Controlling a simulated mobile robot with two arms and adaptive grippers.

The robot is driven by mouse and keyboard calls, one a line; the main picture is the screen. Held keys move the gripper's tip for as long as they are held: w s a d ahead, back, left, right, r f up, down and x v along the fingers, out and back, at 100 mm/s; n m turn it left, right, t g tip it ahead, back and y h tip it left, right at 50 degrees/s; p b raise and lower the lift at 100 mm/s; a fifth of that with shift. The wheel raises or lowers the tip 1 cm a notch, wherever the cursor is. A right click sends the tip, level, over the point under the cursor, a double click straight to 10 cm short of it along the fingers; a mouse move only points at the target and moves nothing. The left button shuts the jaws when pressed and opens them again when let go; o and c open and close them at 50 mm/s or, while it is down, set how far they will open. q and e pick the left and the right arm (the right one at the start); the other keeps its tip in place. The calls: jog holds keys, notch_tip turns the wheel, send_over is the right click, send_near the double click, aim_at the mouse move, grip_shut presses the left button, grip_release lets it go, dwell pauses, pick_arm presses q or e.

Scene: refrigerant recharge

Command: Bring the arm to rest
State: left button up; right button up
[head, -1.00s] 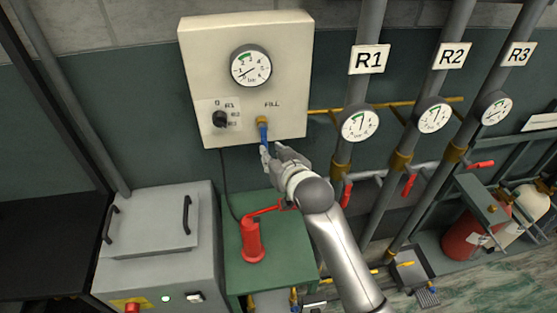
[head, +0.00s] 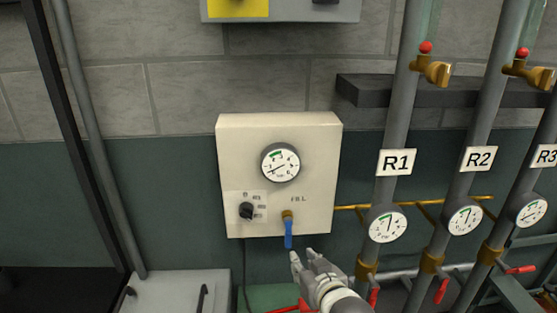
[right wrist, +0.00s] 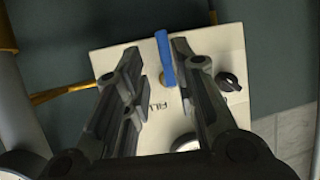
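A white panel box (head: 232,150) on the wall carries a round gauge (head: 280,162), a black selector knob (head: 247,211) and a FILL port with a blue handle (head: 288,232) hanging down from it. My right gripper (head: 304,257) is just below and to the right of the blue handle, apart from it and empty. In the right wrist view my gripper (right wrist: 155,52) has its two dark fingers spread, with the blue handle (right wrist: 165,60) showing between them, beyond the tips. My left gripper is in neither view.
Pipes labelled R1 (head: 396,163), R2 (head: 478,159) and R3 (head: 545,156) stand to the right, with gauges and red-handled valves. A dark shelf (head: 440,93) juts from the wall above. A grey cabinet (head: 175,290) stands at lower left.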

jog(key=s+d+f+g+h, duration=0.1)
jog(key=s+d+f+g, duration=0.3)
jog(key=s, duration=0.6)
jog(key=s+d+f+g+h, duration=0.15)
jog(key=s+d+f, duration=0.35)
jog(key=s, duration=0.5)
jog(key=s+d+f+g, duration=0.35)
jog(key=s+f, duration=0.25)
jog(key=s, duration=0.4)
notch_tip(320, 180, down, 29)
jog(key=s+g+b, duration=0.2)
jog(key=s+b, duration=0.1)
jog(key=s+d+f+b, duration=0.1)
jog(key=s+d+f, duration=0.1)
jog(key=s+f, duration=1.4)
notch_tip(320, 180, down, 2)
jog(key=shift+s+d+g, duration=0.15)
jog(key=shift+d+g, duration=0.2)
jog(key=shift+g, duration=0.05)
